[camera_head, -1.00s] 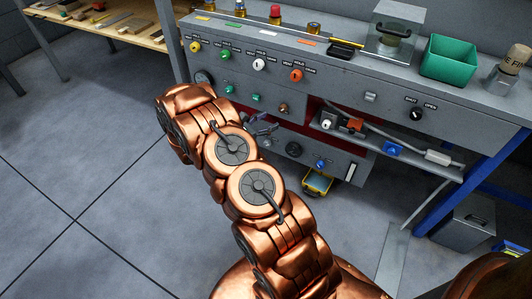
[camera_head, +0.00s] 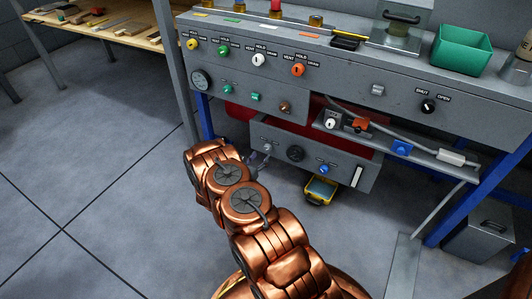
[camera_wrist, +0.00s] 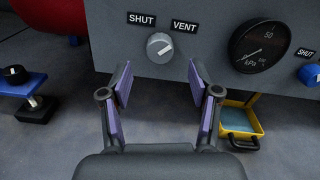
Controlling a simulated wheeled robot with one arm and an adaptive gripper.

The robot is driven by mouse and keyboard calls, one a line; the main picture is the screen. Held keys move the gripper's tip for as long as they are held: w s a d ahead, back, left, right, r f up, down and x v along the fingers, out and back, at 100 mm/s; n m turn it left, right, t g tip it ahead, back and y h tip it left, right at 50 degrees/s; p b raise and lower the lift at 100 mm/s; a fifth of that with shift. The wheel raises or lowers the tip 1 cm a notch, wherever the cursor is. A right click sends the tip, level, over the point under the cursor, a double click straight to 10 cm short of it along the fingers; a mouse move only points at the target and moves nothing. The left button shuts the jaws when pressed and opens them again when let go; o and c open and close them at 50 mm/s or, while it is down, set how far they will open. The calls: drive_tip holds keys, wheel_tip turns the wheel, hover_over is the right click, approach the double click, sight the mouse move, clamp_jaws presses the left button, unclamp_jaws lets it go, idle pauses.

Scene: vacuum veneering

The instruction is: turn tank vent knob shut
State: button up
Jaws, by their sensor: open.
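The tank vent knob (camera_wrist: 160,47) is a small round grey knob on a grey panel, between the labels SHUT and VENT. Its pale pointer mark appears to slant up and right, towards VENT. My gripper (camera_wrist: 160,78) is open and empty, its two purple-padded fingers spread below and to either side of the knob in the wrist view. I see no contact with the knob. In the head view my gripper (camera_head: 257,163) is small and partly hidden by my arm, close to the left end of the lower grey panel (camera_head: 340,163).
A kPa gauge (camera_wrist: 259,46) and a blue knob (camera_wrist: 310,74) are right of the vent knob. A yellow tray (camera_wrist: 239,122) stands below on the floor. The red tank (camera_wrist: 62,17) and a black knob on a blue base (camera_wrist: 14,76) are at left.

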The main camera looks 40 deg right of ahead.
sight(266, 150)
drive_tip(key=shift+b+x, duration=0.8)
drive_tip(key=shift+x, duration=1.9)
drive_tip(key=c, duration=1.2)
